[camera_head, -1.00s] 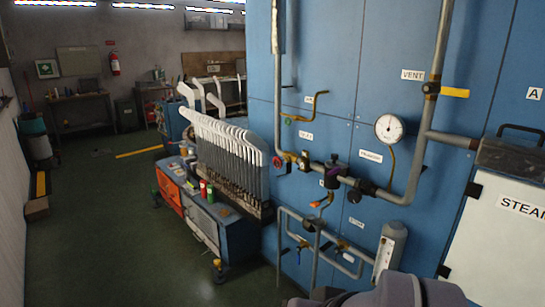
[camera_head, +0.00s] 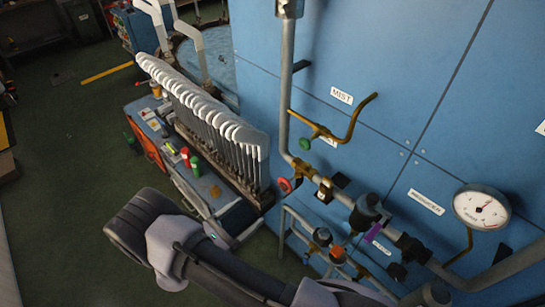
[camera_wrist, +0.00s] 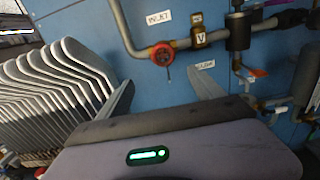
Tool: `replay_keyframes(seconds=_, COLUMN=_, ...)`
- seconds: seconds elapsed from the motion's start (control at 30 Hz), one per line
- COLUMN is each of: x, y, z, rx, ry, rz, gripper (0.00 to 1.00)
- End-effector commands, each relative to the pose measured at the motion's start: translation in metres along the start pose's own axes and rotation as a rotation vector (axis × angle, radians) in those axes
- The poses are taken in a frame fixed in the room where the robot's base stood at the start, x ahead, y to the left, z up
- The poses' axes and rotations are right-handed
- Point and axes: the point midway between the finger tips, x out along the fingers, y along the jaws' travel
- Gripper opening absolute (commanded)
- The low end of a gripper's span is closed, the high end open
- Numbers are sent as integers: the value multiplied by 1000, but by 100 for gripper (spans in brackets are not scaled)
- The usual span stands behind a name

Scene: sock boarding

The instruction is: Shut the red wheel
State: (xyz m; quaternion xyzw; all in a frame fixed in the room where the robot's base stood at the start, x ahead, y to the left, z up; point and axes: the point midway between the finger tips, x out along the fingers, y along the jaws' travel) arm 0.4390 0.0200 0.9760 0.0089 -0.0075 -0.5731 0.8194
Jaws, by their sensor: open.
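The red wheel (camera_head: 284,185) is a small round handwheel on the pipe at the blue panel, left of a brass valve body. In the wrist view the red wheel (camera_wrist: 162,54) faces me just beyond my gripper (camera_wrist: 162,80). The two fingers are spread apart with nothing between them. The wheel appears ahead of the gap between the fingertips, slightly above them, and is not held. Its exact distance from the fingers I cannot tell. My fingers are not clearly seen in the head view.
A green wheel (camera_head: 304,144) sits above the red one under a MIST label. A pressure gauge (camera_head: 482,207) is at the right. White sock boards (camera_head: 205,108) stand in a row left of the wheel. Pipes and small valves crowd below it.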

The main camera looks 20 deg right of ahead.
Motion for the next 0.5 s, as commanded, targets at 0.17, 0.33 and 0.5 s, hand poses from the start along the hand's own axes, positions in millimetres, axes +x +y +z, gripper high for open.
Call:
replay_keyframes(seconds=0.17, x=47, y=-2, z=-2, rx=3, ry=2, rz=-9, gripper=77)
replay_keyframes(seconds=0.33, x=100, y=-2, z=-2, rx=5, ry=3, rz=-8, gripper=77)
replay_keyframes(seconds=0.5, x=140, y=-2, z=-2, rx=7, ry=4, rz=-6, gripper=77)
